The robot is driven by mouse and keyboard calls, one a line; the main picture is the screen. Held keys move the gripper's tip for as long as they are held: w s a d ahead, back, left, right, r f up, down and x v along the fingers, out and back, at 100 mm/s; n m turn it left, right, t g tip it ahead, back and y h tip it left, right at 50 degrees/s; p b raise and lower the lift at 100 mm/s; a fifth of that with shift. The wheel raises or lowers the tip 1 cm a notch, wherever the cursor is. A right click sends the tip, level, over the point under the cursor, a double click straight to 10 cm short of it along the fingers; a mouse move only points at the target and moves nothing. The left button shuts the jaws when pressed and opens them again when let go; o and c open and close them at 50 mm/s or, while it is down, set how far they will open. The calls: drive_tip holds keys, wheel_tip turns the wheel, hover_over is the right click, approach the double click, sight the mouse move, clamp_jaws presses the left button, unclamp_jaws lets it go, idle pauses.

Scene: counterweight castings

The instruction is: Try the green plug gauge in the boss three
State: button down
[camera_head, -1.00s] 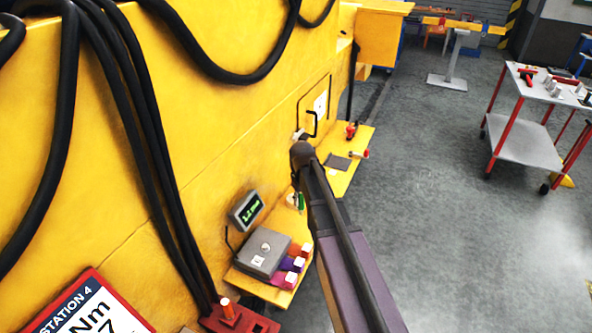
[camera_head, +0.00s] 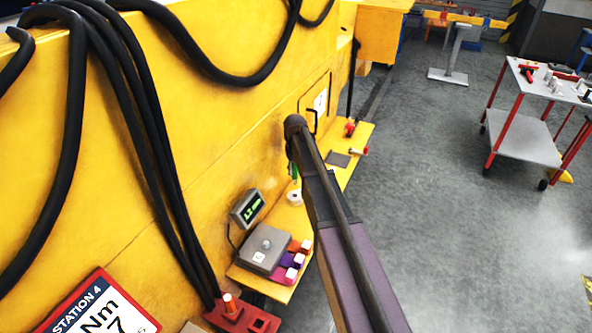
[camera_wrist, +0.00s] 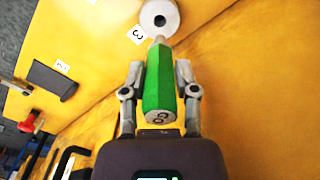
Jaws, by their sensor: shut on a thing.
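My gripper (camera_wrist: 159,70) is shut on the green plug gauge (camera_wrist: 157,85), with one finger on each side of it. The gauge's near end carries a dark marking, and its pale narrow tip points up the picture. A pale round boss (camera_wrist: 160,17) with a dark hole stands just past the tip, beside a label "3" (camera_wrist: 137,35). The hole is clear to see, so the gauge is outside it; the exact gap is hard to judge. In the head view a bit of the green gauge (camera_head: 295,172) shows beside my arm, above the pale boss (camera_head: 294,197). My arm hides the gripper there.
A yellow shelf (camera_head: 262,284) runs along the yellow casting (camera_head: 150,130). A small display (camera_head: 247,208) is behind the box. A trolley (camera_head: 525,140) stands right on open floor.

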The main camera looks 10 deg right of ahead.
sight(295, 184)
drive_tip(key=shift+f, duration=0.15)
drive_tip(key=shift+f+b, duration=2.2)
drive_tip(key=shift+b, duration=0.15)
drive_tip(key=shift+f+b, duration=2)
idle(2.3)
idle(0.7)
drive_tip(key=shift+c, duration=1.5)
unclamp_jaws()
